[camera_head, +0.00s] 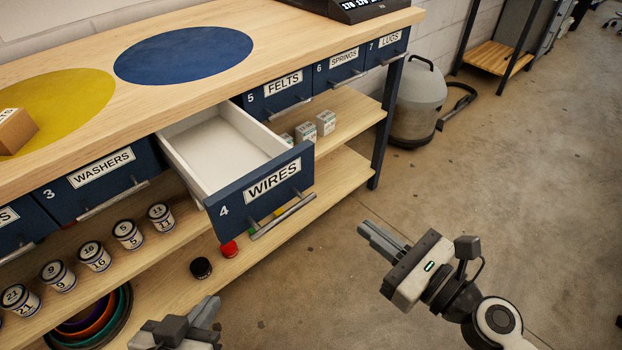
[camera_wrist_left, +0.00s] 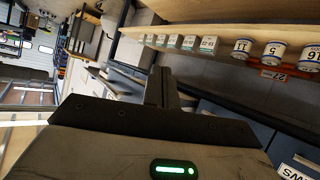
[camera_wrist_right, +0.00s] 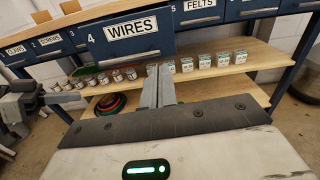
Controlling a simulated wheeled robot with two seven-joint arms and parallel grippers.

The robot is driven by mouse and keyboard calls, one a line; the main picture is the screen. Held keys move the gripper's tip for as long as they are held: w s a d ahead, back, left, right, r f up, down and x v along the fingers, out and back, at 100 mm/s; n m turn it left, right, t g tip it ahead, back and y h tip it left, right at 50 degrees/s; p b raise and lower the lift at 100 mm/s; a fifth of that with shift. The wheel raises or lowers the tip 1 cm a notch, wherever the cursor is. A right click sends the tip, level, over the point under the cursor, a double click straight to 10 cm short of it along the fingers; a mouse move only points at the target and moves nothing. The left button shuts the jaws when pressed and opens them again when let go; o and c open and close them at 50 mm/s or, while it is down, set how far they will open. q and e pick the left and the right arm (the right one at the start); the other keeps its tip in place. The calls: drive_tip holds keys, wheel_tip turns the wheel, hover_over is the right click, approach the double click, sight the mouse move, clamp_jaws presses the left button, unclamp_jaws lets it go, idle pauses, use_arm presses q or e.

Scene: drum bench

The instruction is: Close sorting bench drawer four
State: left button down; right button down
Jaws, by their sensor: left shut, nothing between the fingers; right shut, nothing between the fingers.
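Drawer four (camera_head: 262,190), with a navy front labelled WIRES and a grey bar handle (camera_head: 283,215), is pulled well out of the sorting bench (camera_head: 330,52). Its white inside looks empty. The drawer front also shows in the right wrist view (camera_wrist_right: 131,42), ahead of and above the fingers. My right gripper (camera_head: 366,230) is shut and empty, to the right of and apart from the drawer front. My left gripper (camera_head: 212,308) is shut and empty, below and in front of the drawer near the picture's bottom edge, partly cut off. The drawer does not show clearly in the left wrist view.
Drawers three WASHERS (camera_head: 97,180), five FELTS (camera_head: 274,93), six and seven look shut. Numbered cans (camera_head: 127,235) and small boxes (camera_head: 326,123) stand on the shelf below. A grey vacuum (camera_head: 418,100) stands right of the bench. The floor at right is clear.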

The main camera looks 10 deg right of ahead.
sight(301, 175)
drive_tip(key=shift+m, duration=0.3)
drive_tip(key=p+x, duration=0.1)
drive_tip(key=x, duration=0.6)
drive_tip(key=p+x, duration=0.1)
drive_tip(key=x, duration=0.6)
drive_tip(key=shift+r, duration=0.25)
